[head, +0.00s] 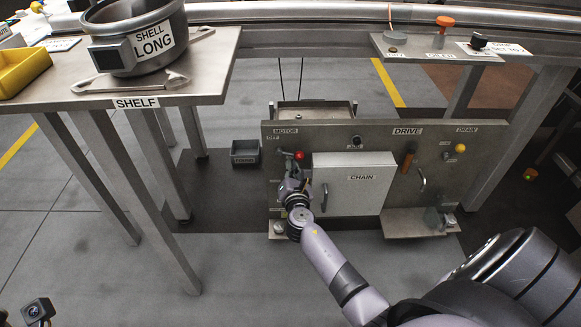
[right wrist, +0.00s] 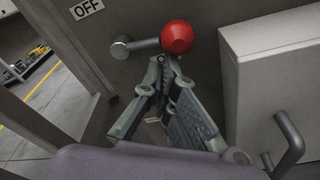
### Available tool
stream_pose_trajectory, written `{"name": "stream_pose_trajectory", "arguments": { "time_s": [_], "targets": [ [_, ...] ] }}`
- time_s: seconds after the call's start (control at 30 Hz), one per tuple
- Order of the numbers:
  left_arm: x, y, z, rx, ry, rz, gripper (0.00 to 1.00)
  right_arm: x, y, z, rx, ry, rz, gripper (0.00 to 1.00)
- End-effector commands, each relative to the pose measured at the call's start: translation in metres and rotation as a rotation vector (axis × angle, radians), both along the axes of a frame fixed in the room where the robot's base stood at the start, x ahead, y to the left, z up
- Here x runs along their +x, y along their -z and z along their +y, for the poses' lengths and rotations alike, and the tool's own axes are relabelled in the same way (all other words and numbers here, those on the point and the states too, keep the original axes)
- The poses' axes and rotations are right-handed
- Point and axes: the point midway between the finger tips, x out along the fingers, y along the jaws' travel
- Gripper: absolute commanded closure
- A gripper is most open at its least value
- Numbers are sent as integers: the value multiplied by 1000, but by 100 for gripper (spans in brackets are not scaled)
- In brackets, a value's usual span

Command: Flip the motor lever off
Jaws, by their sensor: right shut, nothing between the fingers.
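The motor lever is a short metal bar with a red ball knob (right wrist: 177,37). In the right wrist view its pivot is at the left and the knob at the right, so the bar lies close to level. An OFF label (right wrist: 86,9) is up and left of the pivot. In the head view the red knob (head: 300,155) shows under the MOTOR label (head: 286,131) on the panel's left. My right gripper (right wrist: 163,72) is shut and empty, its tips just below the bar and knob; I cannot tell whether they touch. My left gripper is not in view.
The white CHAIN box (head: 360,183) with a handle is right of the lever, close to my right gripper. A small dark bin (head: 245,152) stands left of the panel.

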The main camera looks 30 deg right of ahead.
Motion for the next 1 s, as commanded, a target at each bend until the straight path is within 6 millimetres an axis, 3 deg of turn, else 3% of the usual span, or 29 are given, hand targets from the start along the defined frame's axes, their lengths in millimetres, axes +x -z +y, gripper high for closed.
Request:
{"name": "stream_pose_trajectory", "arguments": {
  "time_s": [0.67,1.0],
  "targets": [
    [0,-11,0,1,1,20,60,-1,-6,-3,-96,0,57,100],
    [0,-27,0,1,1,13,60,-2,-12,-5,-177,0,105,100]
  ]
}}
